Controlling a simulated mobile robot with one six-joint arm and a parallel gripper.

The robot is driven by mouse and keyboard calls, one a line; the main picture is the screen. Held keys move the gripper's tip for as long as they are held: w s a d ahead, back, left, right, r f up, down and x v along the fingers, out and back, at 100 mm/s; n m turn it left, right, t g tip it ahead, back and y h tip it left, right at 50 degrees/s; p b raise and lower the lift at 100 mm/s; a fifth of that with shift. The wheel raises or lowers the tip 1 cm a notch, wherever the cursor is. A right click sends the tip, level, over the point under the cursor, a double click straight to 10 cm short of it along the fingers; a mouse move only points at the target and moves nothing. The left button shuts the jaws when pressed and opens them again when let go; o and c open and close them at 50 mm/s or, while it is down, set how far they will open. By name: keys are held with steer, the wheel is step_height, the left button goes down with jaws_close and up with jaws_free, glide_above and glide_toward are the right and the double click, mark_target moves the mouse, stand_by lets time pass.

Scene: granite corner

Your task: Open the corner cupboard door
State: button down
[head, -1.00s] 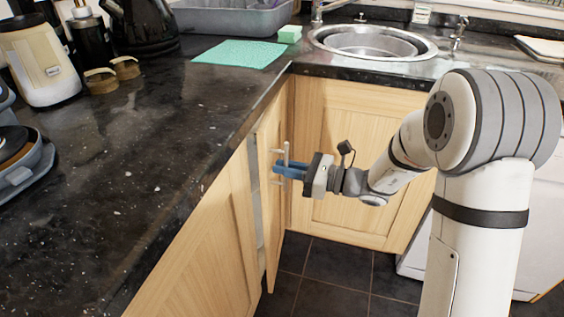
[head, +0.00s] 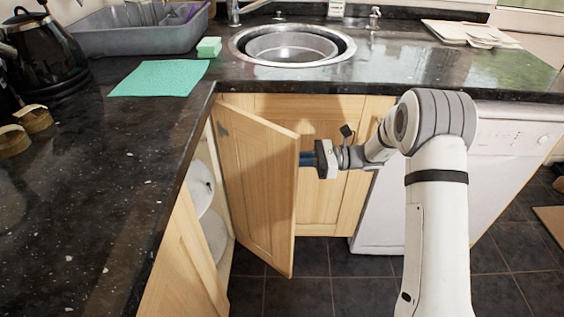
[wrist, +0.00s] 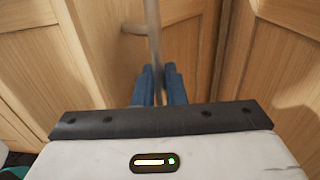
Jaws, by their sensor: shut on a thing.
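The corner cupboard door (head: 258,185) is a light wood panel, swung well out from under the left counter. White plates (head: 200,186) show inside the cupboard behind it. My gripper (head: 306,159) is at the door's free edge, on its far side, and the door hides the fingertips in the head view. In the wrist view the blue fingers (wrist: 158,82) are shut on the upright bar handle (wrist: 154,45). The handle is hidden behind the door in the head view.
A second wood door (head: 345,190) stands under the sink (head: 292,46), close behind my gripper. A white dishwasher (head: 500,155) stands to the right. The dark tiled floor (head: 300,290) in front is clear. The black counter edge (head: 180,160) runs along the left.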

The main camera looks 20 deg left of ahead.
steer(key=shift+w+d, duration=0.1)
steer(key=shift+w, duration=0.3)
steer(key=c, duration=1.7)
jaws_free()
steer(key=shift+a, duration=0.25)
steer(key=shift+o, duration=0.3)
steer(key=shift+d, duration=0.1)
steer(key=p+v, duration=0.1)
steer(key=v, duration=0.6)
steer(key=shift+w+d, duration=0.2)
steer(key=shift+d, duration=0.1)
steer(key=shift+c, duration=0.5)
